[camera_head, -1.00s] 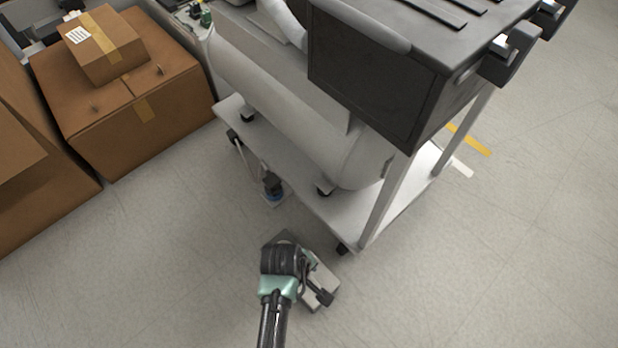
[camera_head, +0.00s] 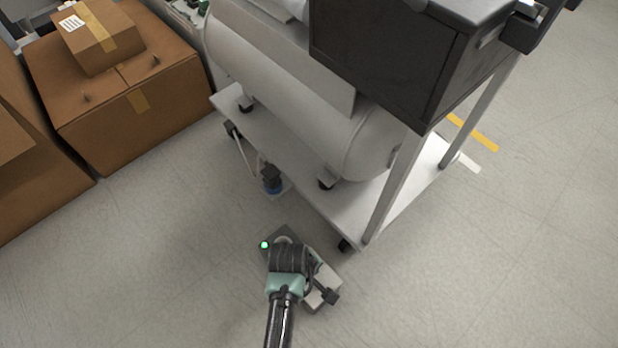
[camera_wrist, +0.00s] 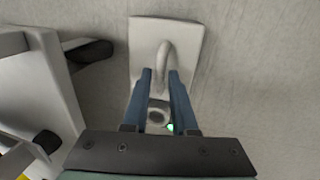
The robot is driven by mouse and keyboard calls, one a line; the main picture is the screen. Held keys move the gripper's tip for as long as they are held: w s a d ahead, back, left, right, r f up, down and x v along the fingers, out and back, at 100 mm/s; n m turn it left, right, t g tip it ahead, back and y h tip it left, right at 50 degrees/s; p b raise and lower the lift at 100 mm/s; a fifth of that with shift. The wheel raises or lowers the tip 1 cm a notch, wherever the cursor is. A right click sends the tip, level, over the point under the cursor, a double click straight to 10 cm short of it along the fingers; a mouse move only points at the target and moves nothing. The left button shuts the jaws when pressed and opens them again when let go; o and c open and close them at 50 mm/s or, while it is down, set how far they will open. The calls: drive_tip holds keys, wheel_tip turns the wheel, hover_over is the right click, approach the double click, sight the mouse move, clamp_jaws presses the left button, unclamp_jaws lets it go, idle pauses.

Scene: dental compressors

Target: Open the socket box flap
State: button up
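A pale, flat rectangular plate, apparently the socket box (camera_wrist: 192,45), lies on the floor in the wrist view. A grey curved piece (camera_wrist: 166,50) rises from it, and a round ring-shaped part (camera_wrist: 157,116) sits nearer my palm. I cannot tell which part is the flap. My gripper (camera_wrist: 161,72) has its two blue fingers apart over the plate, one on each side of the curved piece. Contact is not clear. A green light (camera_wrist: 169,127) glows beside the ring. In the head view my arm covers most of the box (camera_head: 276,233), and the green light (camera_head: 264,245) shows at its left.
A white wheeled cart (camera_head: 390,210) with a compressor tank (camera_head: 290,100) and a dark cabinet (camera_head: 375,65) stands just beyond the box. A blue-and-black fitting (camera_head: 272,180) is near its wheels. Cardboard boxes (camera_head: 120,110) stand at left.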

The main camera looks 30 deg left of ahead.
clamp_jaws()
idle(1.1)
